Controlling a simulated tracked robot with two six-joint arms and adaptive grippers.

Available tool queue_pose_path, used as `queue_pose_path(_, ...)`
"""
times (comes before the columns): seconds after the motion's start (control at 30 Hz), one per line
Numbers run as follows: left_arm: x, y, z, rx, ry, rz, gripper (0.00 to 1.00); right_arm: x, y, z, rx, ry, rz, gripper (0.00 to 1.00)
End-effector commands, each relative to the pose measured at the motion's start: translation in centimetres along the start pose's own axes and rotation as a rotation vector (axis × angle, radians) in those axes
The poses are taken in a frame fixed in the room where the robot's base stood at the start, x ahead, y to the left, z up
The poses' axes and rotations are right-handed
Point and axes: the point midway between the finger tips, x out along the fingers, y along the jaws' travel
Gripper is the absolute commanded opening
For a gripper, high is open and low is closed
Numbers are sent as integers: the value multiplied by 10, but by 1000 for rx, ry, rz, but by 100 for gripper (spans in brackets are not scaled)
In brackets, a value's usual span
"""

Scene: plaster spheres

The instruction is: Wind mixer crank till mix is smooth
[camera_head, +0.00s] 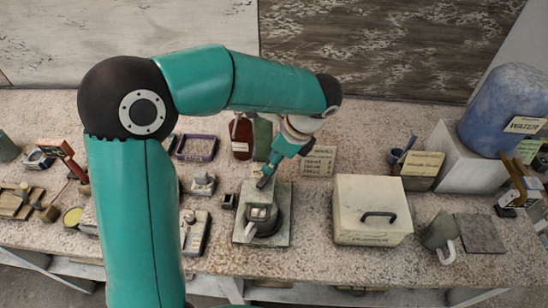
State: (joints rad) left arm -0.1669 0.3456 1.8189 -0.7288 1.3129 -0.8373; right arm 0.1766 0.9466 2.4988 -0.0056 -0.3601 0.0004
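The mixer (268,225) appears to be the grey, rounded pot on a square grey plate (281,239) at the middle front of the bench. A small pale block with a light curved piece sits on its top; I cannot tell which part is the crank. The mix inside cannot be seen. My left gripper (264,181) points down just above and behind the mixer, its dark fingertips near the plate's back edge. Whether its fingers are open or shut, or touch anything, is unclear. My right gripper is not in view.
A cream box (371,211) with a dark handle stands right of the mixer. A grey mug (438,233) and a blue water container (506,105) are farther right. A dark red bottle (241,137) stands behind. Small tools and trays crowd the left.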

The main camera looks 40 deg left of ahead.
Motion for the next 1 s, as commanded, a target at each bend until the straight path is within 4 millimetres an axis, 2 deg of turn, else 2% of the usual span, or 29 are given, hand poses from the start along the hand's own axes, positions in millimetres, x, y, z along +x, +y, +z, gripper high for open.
queue_pose_path(0.07,0,0,0,0,0,0,33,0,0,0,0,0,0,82)
queue_pose_path(0.27,0,0,0,0,0,0,1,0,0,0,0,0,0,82)
queue_pose_path(0.77,2,-2,7,-126,-2,50,0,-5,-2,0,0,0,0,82)
queue_pose_path(0.83,2,-2,6,-124,-2,49,0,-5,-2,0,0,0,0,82)
queue_pose_path(0.87,2,-2,6,-124,-2,49,24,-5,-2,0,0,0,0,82)
queue_pose_path(0.9,2,-2,6,-124,-2,49,30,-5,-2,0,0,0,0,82)
queue_pose_path(1.0,2,-2,6,-124,-2,49,33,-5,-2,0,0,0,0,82)
